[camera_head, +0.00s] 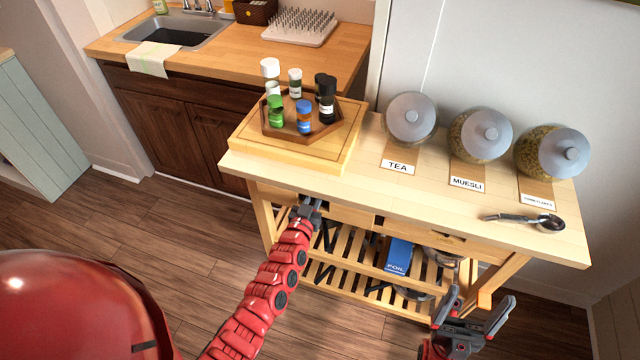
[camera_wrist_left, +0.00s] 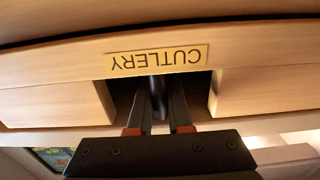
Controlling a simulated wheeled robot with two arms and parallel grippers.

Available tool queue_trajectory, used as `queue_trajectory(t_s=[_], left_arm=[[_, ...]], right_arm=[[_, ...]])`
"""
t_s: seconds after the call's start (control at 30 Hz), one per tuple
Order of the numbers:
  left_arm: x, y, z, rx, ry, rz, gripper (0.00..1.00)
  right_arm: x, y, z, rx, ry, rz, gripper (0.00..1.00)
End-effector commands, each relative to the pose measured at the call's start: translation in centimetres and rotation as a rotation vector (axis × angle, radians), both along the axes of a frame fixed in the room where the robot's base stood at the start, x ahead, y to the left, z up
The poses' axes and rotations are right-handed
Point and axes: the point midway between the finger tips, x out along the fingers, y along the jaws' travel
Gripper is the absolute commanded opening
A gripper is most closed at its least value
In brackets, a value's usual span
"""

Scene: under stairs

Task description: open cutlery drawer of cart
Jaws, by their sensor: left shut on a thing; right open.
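The wooden cart (camera_head: 365,188) stands at right centre in the head view. Its cutlery drawer (camera_head: 345,214) is at the front left, just under the top. In the left wrist view the drawer front (camera_wrist_left: 60,105) carries an upside-down CUTLERY label (camera_wrist_left: 157,60) beside a dark cut-out. My left gripper (camera_head: 309,207) is at this drawer. In the left wrist view its fingers (camera_wrist_left: 157,103) reach into the cut-out and are shut on the drawer's grip, whose held part is mostly hidden. I see no clear drawer gap. My right gripper (camera_head: 478,303) is open and empty, in front of the cart's right side.
On the cart top are a wooden board (camera_head: 250,145) with a spice tray, several bottles, jars (camera_head: 411,118) and a scoop (camera_head: 530,221). A blue foil box (camera_head: 398,254) lies on the slatted shelf. A sink counter (camera_head: 225,62) stands behind left. The floor (camera_head: 130,250) left is clear.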

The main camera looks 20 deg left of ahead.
Motion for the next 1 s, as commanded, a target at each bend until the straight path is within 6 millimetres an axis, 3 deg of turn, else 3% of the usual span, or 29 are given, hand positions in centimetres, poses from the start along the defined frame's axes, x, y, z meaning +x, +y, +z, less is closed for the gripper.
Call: queue_trajectory(t_s=[0.23,0.6,0.8,1.0], left_arm=[[-5.9,0.3,0.0,-0.001,0.007,0.002,0.0],[-15.6,0.5,-0.3,0.0,0.008,0.0,0.0],[-19.3,0.7,-0.3,0.001,0.009,0.0,0.0],[-21.3,0.7,-0.1,0.0,0.004,0.0,0.0]], right_arm=[[0.0,0.0,1.9,0.0,0.0,0.0,0.86],[0.0,0.0,1.9,0.0,0.0,0.0,0.86],[0.0,0.0,1.7,0.0,0.0,0.0,0.86],[0.0,0.0,1.6,0.0,0.0,0.0,0.86]])
